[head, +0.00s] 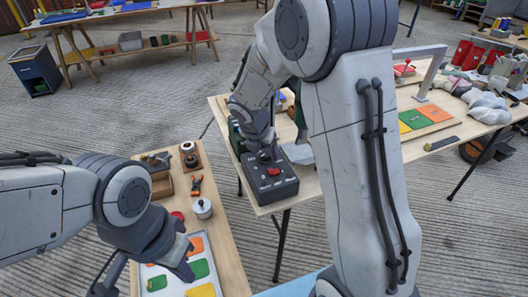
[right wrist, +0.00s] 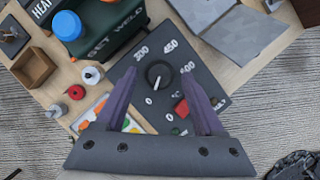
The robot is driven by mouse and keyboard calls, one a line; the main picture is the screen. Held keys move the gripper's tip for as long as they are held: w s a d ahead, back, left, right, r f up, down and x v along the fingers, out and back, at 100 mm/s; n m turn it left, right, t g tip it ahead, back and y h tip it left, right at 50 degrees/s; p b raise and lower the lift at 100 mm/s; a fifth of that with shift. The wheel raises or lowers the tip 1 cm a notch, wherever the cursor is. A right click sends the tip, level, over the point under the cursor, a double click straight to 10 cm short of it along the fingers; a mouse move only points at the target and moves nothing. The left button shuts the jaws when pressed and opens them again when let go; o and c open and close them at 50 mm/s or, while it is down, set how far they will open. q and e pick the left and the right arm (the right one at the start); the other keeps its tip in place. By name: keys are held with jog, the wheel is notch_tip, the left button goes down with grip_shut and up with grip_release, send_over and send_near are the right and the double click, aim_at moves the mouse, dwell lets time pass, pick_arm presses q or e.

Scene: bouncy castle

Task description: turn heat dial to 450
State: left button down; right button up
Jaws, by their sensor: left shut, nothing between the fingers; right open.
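The heat dial (right wrist: 159,74) is a round black knob with a white pointer mark on a dark panel (right wrist: 143,63). The labels 300, 450 and 600 are printed around it, with a 0 below. The pointer appears directed down toward the 0. My right gripper (right wrist: 158,78) is open, its purple fingers on either side of the dial in the picture; contact is not clear. In the head view, my right gripper (head: 263,150) is over the dark control box (head: 271,187), hiding its dial. My left gripper (head: 185,268) is shut and empty above the tray (head: 214,279).
A red button (head: 273,171) is on the box, close to the right finger in the wrist view. A green box (right wrist: 113,35) with lettering stands beside the panel.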

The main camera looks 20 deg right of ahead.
grip_shut()
jog(key=shift+m, duration=0.3)
